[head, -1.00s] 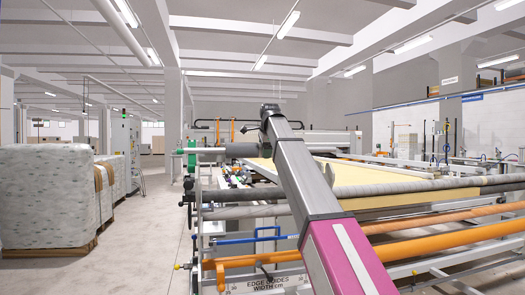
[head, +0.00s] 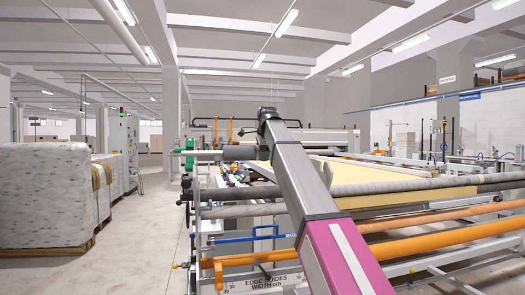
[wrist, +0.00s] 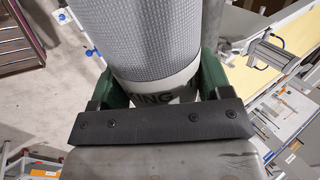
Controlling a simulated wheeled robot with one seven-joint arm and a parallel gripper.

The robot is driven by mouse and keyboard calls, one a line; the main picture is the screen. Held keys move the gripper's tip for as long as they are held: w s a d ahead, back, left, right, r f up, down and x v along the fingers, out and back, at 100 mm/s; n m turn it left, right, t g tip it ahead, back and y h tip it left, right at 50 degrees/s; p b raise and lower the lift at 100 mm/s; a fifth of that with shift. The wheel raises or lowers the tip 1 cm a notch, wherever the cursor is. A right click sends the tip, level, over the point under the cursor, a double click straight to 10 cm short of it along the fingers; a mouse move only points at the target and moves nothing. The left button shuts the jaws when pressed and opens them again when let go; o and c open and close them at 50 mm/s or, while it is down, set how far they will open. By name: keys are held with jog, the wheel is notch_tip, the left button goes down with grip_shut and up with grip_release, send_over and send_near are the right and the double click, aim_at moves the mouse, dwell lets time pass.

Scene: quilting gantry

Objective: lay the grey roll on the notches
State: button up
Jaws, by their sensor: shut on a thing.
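In the wrist view my gripper (wrist: 160,82) is shut on the grey roll (wrist: 158,38). Its green fingers stand on either side of the roll's pale end band, marked "KING". The roll has a fine grey woven pattern and extends toward the top of the picture; its far end is out of view. I cannot pick out the notches in either view.
The quilting machine's frame carries grey rollers and orange bars (head: 440,240) on the right. A yellow sheet (head: 370,174) lies on it. A blue rail (head: 246,238) is at its near left. Wrapped pallets (head: 45,195) stand left. The floor aisle (head: 145,225) between is clear.

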notch_tip(320, 180, down, 8)
jog(key=shift+r, duration=0.2)
dwell(0.9)
dwell(0.4)
jog(key=o, duration=1.4)
jog(key=shift+f, duration=0.1)
jog(key=v, duration=1.1)
